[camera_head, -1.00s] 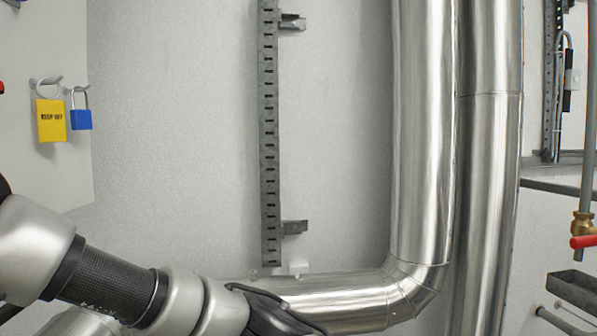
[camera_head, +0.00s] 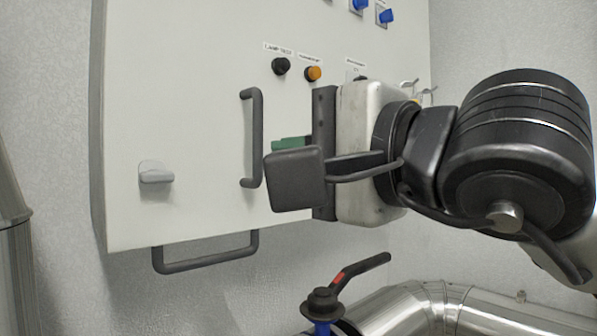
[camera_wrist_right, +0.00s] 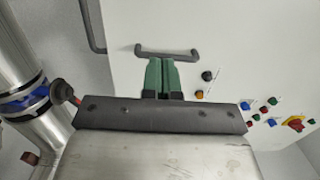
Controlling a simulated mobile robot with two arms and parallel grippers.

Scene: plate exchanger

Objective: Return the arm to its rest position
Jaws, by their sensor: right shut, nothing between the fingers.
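My right gripper (camera_head: 290,143) comes in from the right in the head view, in front of a white cabinet (camera_head: 185,95). Its green fingers show only partly behind the dark wrist parts. In the right wrist view the gripper (camera_wrist_right: 161,62) has its two green fingers side by side, shut and empty. The fingertips point at a dark bar handle (camera_head: 252,140) on the cabinet front; it also shows in the right wrist view (camera_wrist_right: 168,52). I cannot tell whether they touch it. My left gripper is out of view.
The cabinet front carries a black button (camera_head: 281,66), an orange button (camera_head: 313,73) and a grey latch (camera_head: 155,172). A lower handle (camera_head: 205,257) juts out below. A valve with a black lever (camera_head: 360,270) and a shiny pipe (camera_head: 480,308) lie beneath.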

